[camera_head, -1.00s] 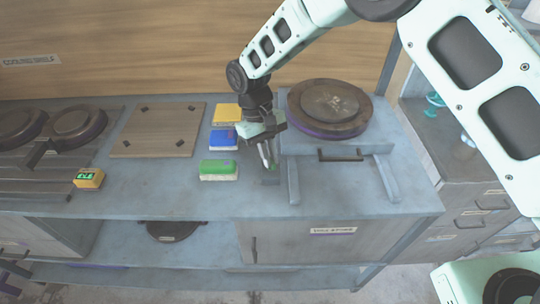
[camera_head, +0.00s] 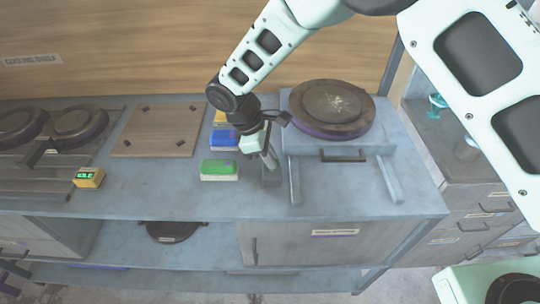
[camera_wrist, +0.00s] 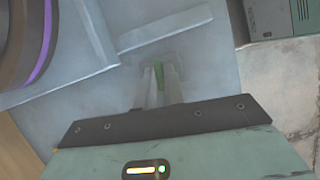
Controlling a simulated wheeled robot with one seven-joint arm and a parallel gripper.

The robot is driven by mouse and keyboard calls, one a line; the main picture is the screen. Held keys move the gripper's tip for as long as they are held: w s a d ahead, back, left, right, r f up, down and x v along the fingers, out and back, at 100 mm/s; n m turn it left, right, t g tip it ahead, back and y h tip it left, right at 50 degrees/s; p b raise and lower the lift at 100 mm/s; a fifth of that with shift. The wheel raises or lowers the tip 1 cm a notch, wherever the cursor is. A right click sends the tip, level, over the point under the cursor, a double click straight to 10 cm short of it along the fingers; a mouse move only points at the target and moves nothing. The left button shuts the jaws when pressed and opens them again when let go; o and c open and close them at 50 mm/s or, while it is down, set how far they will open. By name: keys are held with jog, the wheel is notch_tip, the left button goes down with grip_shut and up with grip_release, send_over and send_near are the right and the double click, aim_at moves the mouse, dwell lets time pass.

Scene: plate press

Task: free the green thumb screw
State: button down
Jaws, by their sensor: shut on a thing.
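In the head view my gripper (camera_head: 269,160) points down at a small grey block (camera_head: 271,178) on the bench, left of the press. I cannot make out the screw itself in the head view. How far the screw is turned cannot be told.
The press stand carries a dark round plate (camera_head: 331,104) with a purple edge, right of my gripper. A green block (camera_head: 219,169), a blue block (camera_head: 223,139) and a yellow block (camera_head: 220,117) lie close on the left. Bare bench lies in front.

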jog(key=shift+n, duration=0.5)
jog(key=shift+t, duration=0.3)
jog(key=c, duration=1.5)
grip_release()
jog(key=b+v, duration=0.2)
jog(key=v, duration=1.5)
jog(key=shift+a+r+b, duration=0.15)
jog(key=shift+b, duration=0.25)
jog(key=s+d+f+m+y, duration=0.1)
jog(key=s+d+m+y, duration=0.1)
jog(key=s+d+m, duration=0.3)
jog(key=s+d+m+y, duration=0.3)
jog(key=s+d, duration=1.1)
jog(key=s, duration=0.5)
jog(key=shift+f+m, duration=0.4)
jog(key=shift+m, duration=0.5)
